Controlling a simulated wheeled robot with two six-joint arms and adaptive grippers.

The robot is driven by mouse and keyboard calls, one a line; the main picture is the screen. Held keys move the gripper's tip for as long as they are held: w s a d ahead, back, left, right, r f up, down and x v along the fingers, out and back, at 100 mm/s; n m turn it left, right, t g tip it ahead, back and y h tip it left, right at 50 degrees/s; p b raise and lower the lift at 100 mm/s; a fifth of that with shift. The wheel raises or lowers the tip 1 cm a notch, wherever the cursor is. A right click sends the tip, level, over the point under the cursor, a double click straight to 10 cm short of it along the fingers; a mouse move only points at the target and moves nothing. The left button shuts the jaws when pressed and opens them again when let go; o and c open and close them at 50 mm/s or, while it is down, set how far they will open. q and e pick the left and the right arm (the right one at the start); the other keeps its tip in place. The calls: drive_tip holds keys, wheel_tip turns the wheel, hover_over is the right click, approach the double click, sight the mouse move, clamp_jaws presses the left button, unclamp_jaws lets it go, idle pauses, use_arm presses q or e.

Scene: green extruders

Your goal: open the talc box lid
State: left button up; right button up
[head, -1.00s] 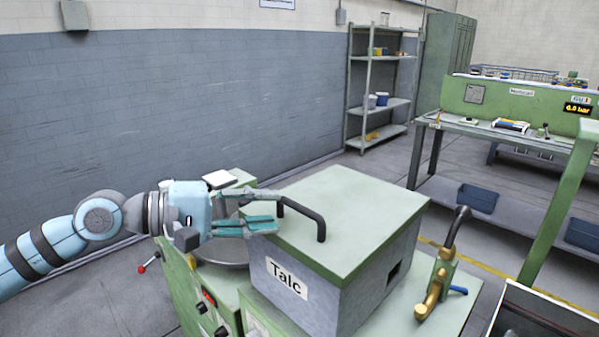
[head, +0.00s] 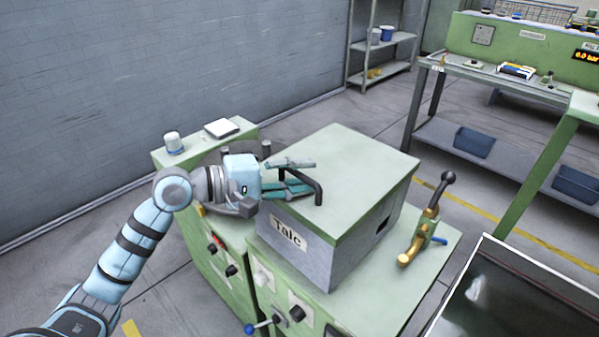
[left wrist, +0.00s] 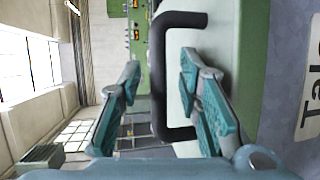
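The talc box (head: 345,257) is a grey box labelled "Talc", standing on a green machine. Its pale green lid (head: 365,175) lies flat and closed on top. A black bar handle (head: 318,188) stands up from the lid near its left side. My left gripper (head: 312,176) is at the handle, above the lid's left edge, with its teal fingers apart. In the left wrist view the handle (left wrist: 159,85) shows between the two open fingers (left wrist: 160,63), with clear gaps on both sides. The right gripper is not in view.
A brass valve with a black lever (head: 425,225) stands right of the box. A dark open-topped tank (head: 520,300) is at the lower right. A white cup (head: 174,143) and a flat pale item (head: 221,128) sit behind my left gripper. A green bench (head: 500,85) stands farther back.

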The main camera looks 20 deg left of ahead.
use_arm(q)
clamp_jaws()
drive_tip(key=shift+g+y, duration=0.3)
drive_tip(key=shift+g, duration=0.2)
drive_tip(key=r+p, duration=0.3)
drive_tip(key=w+r+p, duration=0.1)
drive_tip(key=r, duration=0.1)
drive_tip(key=shift+d+r, duration=0.1)
drive_tip(key=shift+d, duration=0.15)
drive_tip(key=w+d+r+p, duration=0.2)
drive_tip(key=w+r, duration=0.3)
drive_tip(key=r, duration=0.5)
drive_tip(key=shift+w+d+r+p, duration=0.15)
drive_tip(key=shift+w+p, duration=0.2)
drive_tip(key=shift+p, duration=0.5)
